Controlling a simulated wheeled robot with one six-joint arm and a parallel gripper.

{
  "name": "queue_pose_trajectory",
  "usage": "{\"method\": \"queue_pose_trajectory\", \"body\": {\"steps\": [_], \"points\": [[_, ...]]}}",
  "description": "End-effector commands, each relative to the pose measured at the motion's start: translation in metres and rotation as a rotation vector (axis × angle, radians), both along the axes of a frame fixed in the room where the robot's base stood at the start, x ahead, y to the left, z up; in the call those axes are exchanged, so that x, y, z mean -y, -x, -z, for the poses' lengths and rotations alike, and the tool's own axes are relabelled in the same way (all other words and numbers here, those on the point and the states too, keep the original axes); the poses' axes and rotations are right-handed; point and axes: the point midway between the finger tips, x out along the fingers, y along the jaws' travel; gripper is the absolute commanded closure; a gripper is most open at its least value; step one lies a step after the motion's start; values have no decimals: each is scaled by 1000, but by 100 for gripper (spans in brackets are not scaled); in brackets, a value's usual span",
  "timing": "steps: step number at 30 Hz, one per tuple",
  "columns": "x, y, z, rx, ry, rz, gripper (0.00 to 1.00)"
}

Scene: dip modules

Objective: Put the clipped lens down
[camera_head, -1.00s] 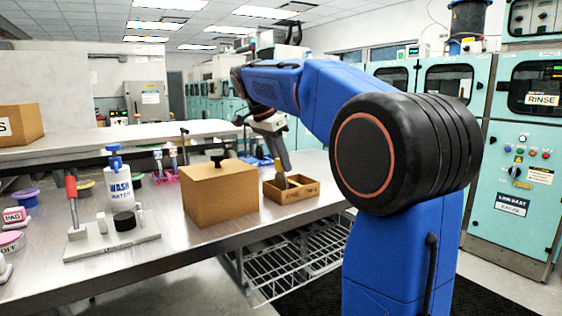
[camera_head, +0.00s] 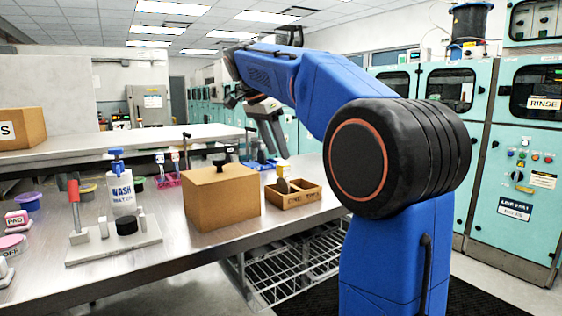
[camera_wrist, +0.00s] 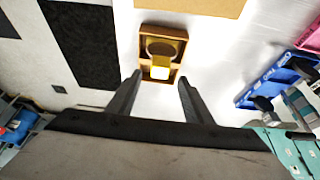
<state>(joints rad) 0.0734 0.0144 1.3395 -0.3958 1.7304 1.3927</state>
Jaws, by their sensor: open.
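The clipped lens, a round grey disc (camera_head: 282,186) with a yellow and white clip (camera_head: 283,169) on top, stands in a compartment of the small brown wooden tray (camera_head: 301,200). In the wrist view, the disc (camera_wrist: 160,47) and its clip (camera_wrist: 161,70) show inside the tray (camera_wrist: 144,80). My gripper (camera_head: 275,148) is above the tray and apart from the lens. In the wrist view, my gripper (camera_wrist: 160,80) has its two fingers spread with nothing between them. The lens's lower edge is hidden by the tray wall.
A brown box with a black knob (camera_head: 222,196) stands left of the tray. Farther left are a white wash bottle (camera_head: 121,190) and a white stand with a red handle (camera_head: 75,205). A blue rack (camera_wrist: 275,82) lies beyond the tray. The table's front edge is close to the tray.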

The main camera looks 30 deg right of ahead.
Motion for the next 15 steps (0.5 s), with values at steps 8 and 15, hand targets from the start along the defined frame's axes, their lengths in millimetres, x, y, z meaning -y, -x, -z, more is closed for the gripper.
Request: {"method": "queue_pose_trajectory", "body": {"steps": [8,15], "points": [[-17,0,-41,1,1,0,54],[-22,1,-53,-1,0,-1,54]]}}
